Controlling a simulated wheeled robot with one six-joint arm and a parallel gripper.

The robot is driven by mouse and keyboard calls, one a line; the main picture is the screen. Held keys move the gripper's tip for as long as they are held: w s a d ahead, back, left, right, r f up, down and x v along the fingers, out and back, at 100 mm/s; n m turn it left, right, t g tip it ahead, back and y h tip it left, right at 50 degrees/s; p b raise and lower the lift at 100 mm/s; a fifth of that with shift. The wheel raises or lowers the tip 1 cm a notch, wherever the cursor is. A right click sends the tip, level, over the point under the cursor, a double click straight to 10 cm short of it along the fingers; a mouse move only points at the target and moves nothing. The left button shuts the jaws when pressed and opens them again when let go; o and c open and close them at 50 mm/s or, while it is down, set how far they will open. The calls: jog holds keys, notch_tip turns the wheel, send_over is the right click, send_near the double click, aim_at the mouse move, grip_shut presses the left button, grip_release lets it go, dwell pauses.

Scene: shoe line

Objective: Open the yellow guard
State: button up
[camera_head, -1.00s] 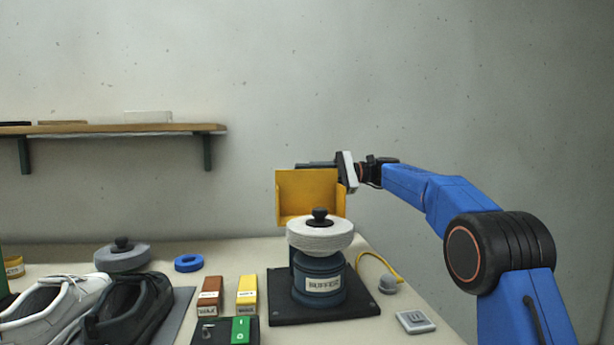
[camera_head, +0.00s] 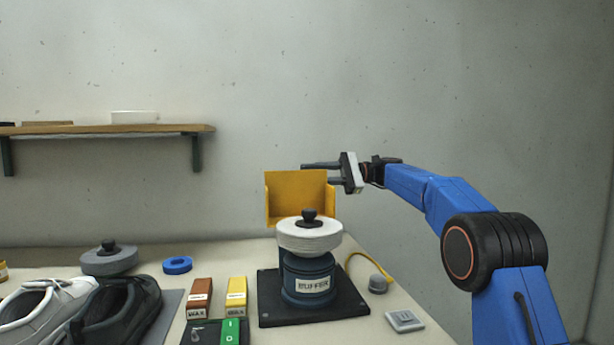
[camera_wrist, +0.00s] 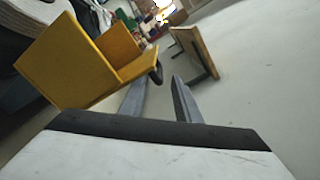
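The yellow guard (camera_head: 300,193) stands raised and upright behind and above the white buffing wheel (camera_head: 309,236) of the buffer, clear of the wheel's top. My gripper (camera_head: 314,173) is just to the right of the guard, its fingers pointing left past the guard's upper right edge.
A grey device (camera_head: 404,321) lies at right. The wall shelf (camera_head: 110,129) is at upper left.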

jog(key=v, duration=1.5)
dwell(1.3)
jog(key=shift+d, duration=0.1)
dwell(0.4)
